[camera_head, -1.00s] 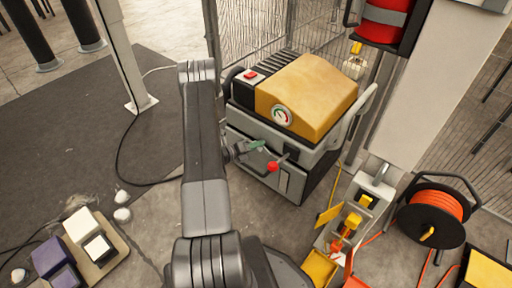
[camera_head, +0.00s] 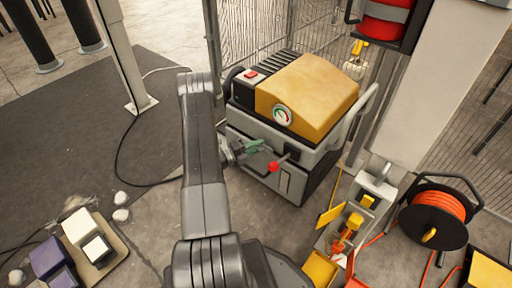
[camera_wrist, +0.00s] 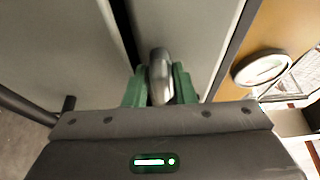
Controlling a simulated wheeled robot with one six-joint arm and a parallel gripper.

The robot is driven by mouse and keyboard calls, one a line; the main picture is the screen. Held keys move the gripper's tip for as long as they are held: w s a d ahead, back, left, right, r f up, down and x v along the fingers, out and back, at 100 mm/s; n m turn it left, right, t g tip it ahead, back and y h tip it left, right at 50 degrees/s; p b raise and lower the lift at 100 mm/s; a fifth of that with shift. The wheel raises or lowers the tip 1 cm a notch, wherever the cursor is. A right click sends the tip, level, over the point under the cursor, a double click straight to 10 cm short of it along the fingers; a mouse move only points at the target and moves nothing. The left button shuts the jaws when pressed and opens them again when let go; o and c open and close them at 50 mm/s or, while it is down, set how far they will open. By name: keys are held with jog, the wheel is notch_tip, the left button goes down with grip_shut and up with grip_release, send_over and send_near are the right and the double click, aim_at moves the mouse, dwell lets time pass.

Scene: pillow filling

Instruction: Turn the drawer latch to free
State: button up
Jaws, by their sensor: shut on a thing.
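The machine (camera_head: 305,88) has a yellow top and a grey front with drawer-like panels. My gripper (camera_head: 256,147) is at that front, and its green fingertips show just left of a red-knobbed lever (camera_head: 273,167). In the wrist view my gripper (camera_wrist: 159,88) is shut on a rounded grey metal handle, the drawer latch (camera_wrist: 160,66). The latch stands upright between the two green fingers, beside a dark vertical gap between grey panels. In the head view the latch is too small and covered to make out.
A round gauge (camera_head: 281,115) sits on the yellow cover. An orange cable reel (camera_head: 437,215) and a yellow-and-grey box (camera_head: 350,222) stand to the right. A board with several blocks (camera_head: 115,250) lies at lower left. The mat (camera_head: 75,150) left of my arm is mostly clear.

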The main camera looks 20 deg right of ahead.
dwell(0.3)
jog(key=o, duration=0.8)
jog(key=shift+a, duration=0.1)
jog(key=a+p, duration=0.1)
jog(key=a, duration=0.3)
jog(key=s+a+p, duration=0.1)
jog(key=a, duration=0.4)
jog(key=s+a+p, duration=0.1)
jog(key=a, duration=0.3)
jog(key=shift+a+f, duration=0.1)
jog(key=shift+a, duration=0.15)
jog(key=d+b, duration=0.1)
jog(key=d, duration=0.3)
jog(key=w+d+b, duration=0.1)
jog(key=d, duration=0.4)
jog(key=w+d+b, duration=0.1)
jog(key=d, duration=0.3)
jog(key=shift+d, duration=0.35)
